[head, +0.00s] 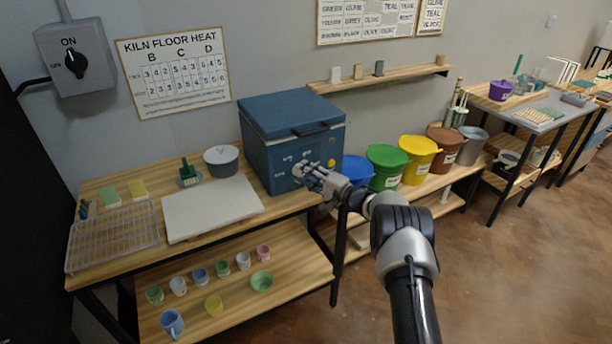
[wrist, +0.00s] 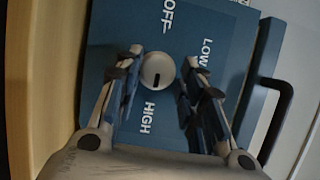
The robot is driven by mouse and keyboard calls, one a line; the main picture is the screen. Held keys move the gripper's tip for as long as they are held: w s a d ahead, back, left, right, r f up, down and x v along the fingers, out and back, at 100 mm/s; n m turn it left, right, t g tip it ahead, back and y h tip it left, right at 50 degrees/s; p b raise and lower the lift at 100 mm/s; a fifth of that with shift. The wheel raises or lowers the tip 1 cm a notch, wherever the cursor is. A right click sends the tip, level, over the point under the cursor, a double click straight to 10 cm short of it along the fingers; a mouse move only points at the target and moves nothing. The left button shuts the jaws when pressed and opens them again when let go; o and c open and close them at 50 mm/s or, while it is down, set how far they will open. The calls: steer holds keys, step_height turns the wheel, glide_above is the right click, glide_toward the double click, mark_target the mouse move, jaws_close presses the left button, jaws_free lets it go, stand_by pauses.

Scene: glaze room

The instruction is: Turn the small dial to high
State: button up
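The small dial (wrist: 158,70) is a round pale knob with a short black mark, on the blue front of the kiln-like box (head: 265,160). In the wrist view OFF is printed above the dial, LOW to its right and HIGH below it. The black mark lies on the dial's lower side, facing HIGH. My gripper (wrist: 162,62) is open, one finger on each side of the dial, with small gaps visible. It also shows in the head view (head: 303,172) at the box's front, where it hides the dial.
A yellow round button (head: 332,162) is on the box front, right of my gripper. A blue bucket (head: 357,168) and a green bucket (head: 386,168) stand to the right. A white board (head: 210,208) lies on the table at left. A wall switch (head: 75,57) reads ON.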

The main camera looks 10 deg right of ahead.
steer(key=shift+o, duration=1.2)
steer(key=shift+f, duration=0.1)
steer(key=shift+s, duration=0.1)
steer(key=shift+d, duration=0.1)
steer(key=v, duration=1.2)
